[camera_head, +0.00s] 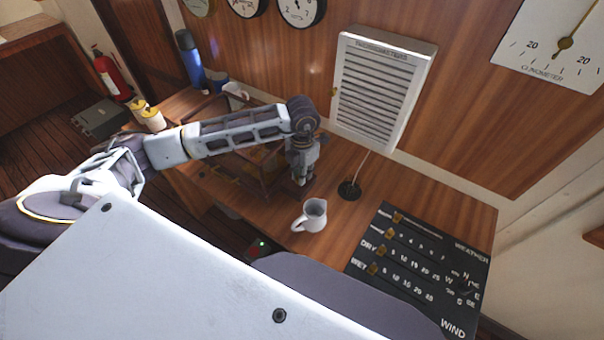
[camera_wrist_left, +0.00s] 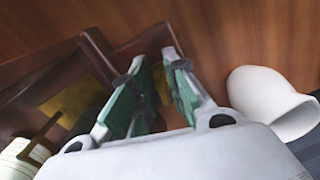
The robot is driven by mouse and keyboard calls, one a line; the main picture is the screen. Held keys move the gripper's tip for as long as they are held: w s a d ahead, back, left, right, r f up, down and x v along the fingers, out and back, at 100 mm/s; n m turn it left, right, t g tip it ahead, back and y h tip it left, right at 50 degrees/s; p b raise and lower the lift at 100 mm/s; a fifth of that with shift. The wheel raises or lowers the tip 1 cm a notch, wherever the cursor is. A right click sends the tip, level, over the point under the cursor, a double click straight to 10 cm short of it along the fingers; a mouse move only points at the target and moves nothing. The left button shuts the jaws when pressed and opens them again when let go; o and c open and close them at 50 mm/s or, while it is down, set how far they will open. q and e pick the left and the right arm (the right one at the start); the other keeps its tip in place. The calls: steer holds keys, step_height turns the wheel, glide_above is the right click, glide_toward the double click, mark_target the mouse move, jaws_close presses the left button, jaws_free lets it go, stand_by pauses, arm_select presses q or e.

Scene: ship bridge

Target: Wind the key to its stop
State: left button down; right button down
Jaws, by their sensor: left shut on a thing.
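My left gripper (camera_head: 302,182) points down at the right end of a wooden-framed instrument (camera_head: 268,188) on the desk. In the left wrist view its two green-padded fingers (camera_wrist_left: 156,88) are close together. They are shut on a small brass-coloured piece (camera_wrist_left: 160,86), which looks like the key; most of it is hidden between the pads. How far the key is turned cannot be told. In the head view the gripper hides the key. The instrument's dark red-brown frame (camera_wrist_left: 55,72) also shows in the left wrist view. My right gripper is not in view.
A white jug (camera_head: 313,218) stands close in front of the gripper. A black stand (camera_head: 349,191) is to the right, below a louvred white box (camera_head: 383,90). A black weather board (camera_head: 420,268) lies at the desk's right. A blue flask (camera_head: 190,60) stands behind the arm.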

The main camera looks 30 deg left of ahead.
arm_select(q)
steer(key=shift+m+b, duration=1.8)
steer(key=shift+b, duration=0.05)
steer(key=shift+d, duration=0.1)
steer(key=c, duration=1.6)
jaws_free()
steer(key=shift+o, duration=0.4)
steer(key=shift+r, duration=0.5)
step_height(320, 180, up, 11)
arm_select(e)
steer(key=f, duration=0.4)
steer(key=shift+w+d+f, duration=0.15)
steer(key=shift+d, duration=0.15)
